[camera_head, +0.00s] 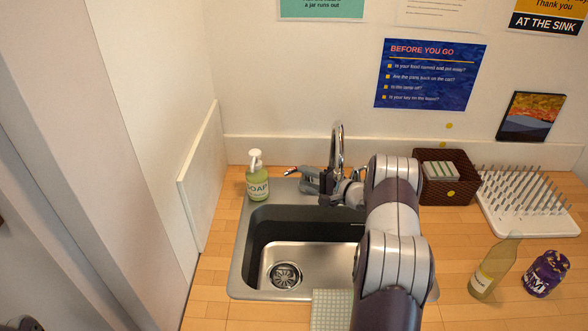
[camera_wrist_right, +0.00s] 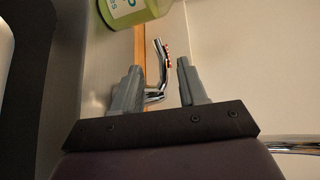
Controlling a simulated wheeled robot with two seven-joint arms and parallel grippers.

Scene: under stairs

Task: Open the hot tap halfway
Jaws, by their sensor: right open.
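The sink tap (camera_head: 337,150) is a tall chrome spout behind the sink basin. The hot tap lever (camera_head: 290,171) is a short chrome handle with a red mark, to the left of the spout. My right gripper (camera_head: 306,179) is open just right of this lever, with its arm reaching in over the sink. In the right wrist view the lever (camera_wrist_right: 162,60) shows in the gap between the two grey fingers (camera_wrist_right: 158,66). Its lower end is partly hidden by the left finger. I cannot tell whether a finger touches it. My left gripper is not visible.
A green soap bottle (camera_head: 257,178) stands left of the lever, near the wall. The sink (camera_head: 243,262) is below. A brown basket (camera_head: 463,188), a white drying rack (camera_head: 530,222), a pale bottle (camera_head: 492,270) and a purple jar (camera_head: 545,274) stand on the right counter.

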